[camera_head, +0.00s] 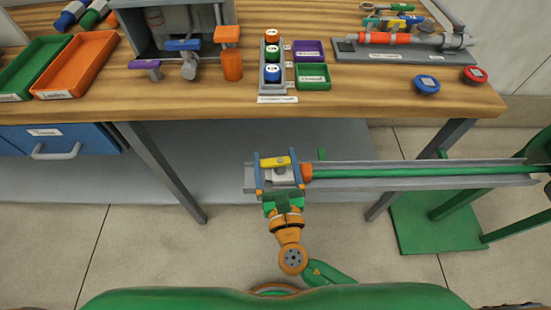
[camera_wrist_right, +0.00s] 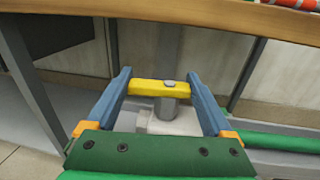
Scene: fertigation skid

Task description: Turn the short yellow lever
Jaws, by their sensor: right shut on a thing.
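The short yellow lever (camera_head: 275,162) sits on top of a light grey valve body (camera_head: 281,175) at the left end of a green pipe (camera_head: 400,171). My right gripper (camera_head: 277,165) reaches it from the front, with one blue finger at each end of the lever. In the right wrist view the lever (camera_wrist_right: 152,87) spans between the two fingers, its grey centre bolt on a round stem. The gripper is shut on the lever's ends. The lever lies roughly along the pipe. My left gripper is in no view.
A grey channel (camera_head: 440,182) carries the pipe in front of the wooden bench (camera_head: 200,100). A green stand (camera_head: 425,225) is at the right. Floor in front is clear.

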